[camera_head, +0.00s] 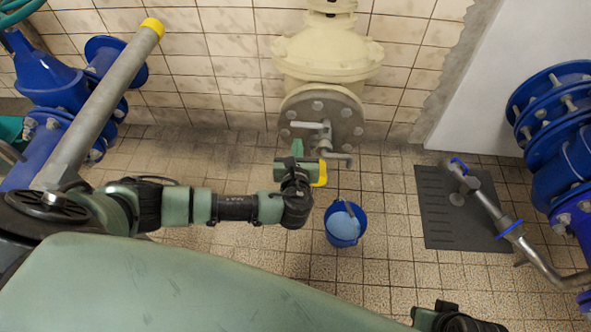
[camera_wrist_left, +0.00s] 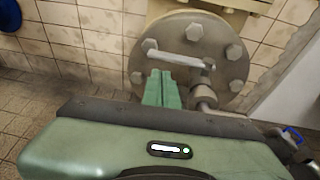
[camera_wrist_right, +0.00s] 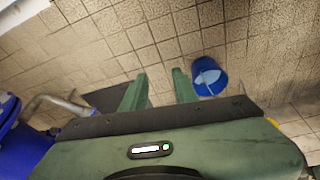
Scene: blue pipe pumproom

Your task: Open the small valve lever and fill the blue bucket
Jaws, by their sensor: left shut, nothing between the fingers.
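The small valve lever (camera_head: 310,125) is a grey metal handle on the round bolted flange under the cream pipe. In the left wrist view the lever (camera_wrist_left: 186,62) lies roughly across the flange face. My left gripper (camera_head: 297,147) is shut and empty just in front of the lever; in the left wrist view its fingertips (camera_wrist_left: 163,74) overlap the lever's left end, and I cannot tell if they touch. A grey spout (camera_head: 337,157) sticks out beside it. The blue bucket (camera_head: 342,226) stands on the floor below, its inside pale blue. My right gripper (camera_wrist_right: 160,85) is open and empty, with the bucket (camera_wrist_right: 208,77) to its right.
Blue flanged pipes stand at the left (camera_head: 60,100) and right (camera_head: 565,150). A dark floor mat (camera_head: 437,230) lies right of the bucket, with a thin grey pipe (camera_head: 497,215) above it. The tiled floor around the bucket is clear.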

